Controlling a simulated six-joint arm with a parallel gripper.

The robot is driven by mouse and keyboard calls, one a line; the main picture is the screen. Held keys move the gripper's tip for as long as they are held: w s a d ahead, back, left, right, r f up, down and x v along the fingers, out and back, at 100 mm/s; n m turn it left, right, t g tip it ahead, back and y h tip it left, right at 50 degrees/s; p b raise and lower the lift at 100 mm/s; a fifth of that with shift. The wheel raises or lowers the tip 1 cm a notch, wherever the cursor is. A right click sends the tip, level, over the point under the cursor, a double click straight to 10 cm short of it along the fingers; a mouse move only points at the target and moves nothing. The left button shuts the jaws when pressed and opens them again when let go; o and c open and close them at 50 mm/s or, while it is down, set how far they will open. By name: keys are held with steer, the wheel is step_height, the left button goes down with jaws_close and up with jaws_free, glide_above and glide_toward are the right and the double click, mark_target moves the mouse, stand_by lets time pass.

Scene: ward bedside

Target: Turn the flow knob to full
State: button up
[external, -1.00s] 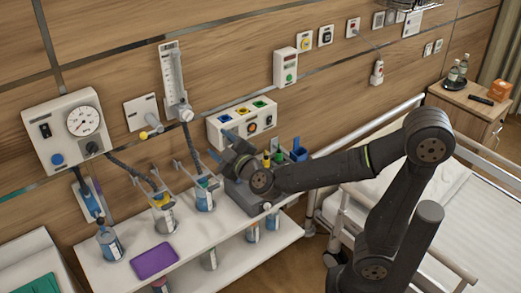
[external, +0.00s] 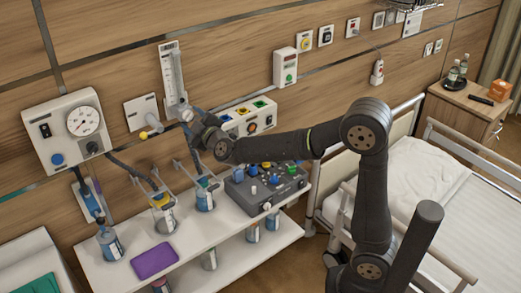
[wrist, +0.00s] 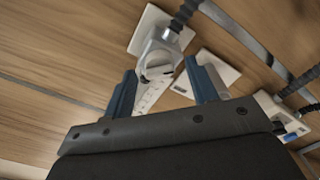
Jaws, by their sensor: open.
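The flow knob (external: 187,114) is a pale round knob at the foot of the upright flowmeter (external: 171,72) on the wooden wall, partly covered by my gripper in the external view. In the wrist view the pale knob (wrist: 157,66) shows a dark line across its face and lies between and just beyond my fingertips. The flowmeter's scaled tube (wrist: 150,97) shows below it, between the fingers. My gripper (wrist: 162,78) is open, with one blue finger to each side of the knob. I cannot tell whether either finger touches it. In the external view my gripper (external: 194,120) is at the flowmeter's foot.
A gauge panel (external: 62,152) and a wall plate with a yellow-tipped fitting (external: 139,112) are to the left. A coloured-socket box (external: 258,110) is close on the right. Below are a grey control box (external: 240,196), bottles with hoses (external: 163,218) and a purple pad (external: 154,261) on the shelf.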

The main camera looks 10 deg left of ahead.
steer(key=shift+w, duration=0.1)
steer(key=c, duration=1)
steer(key=shift+o, duration=0.2)
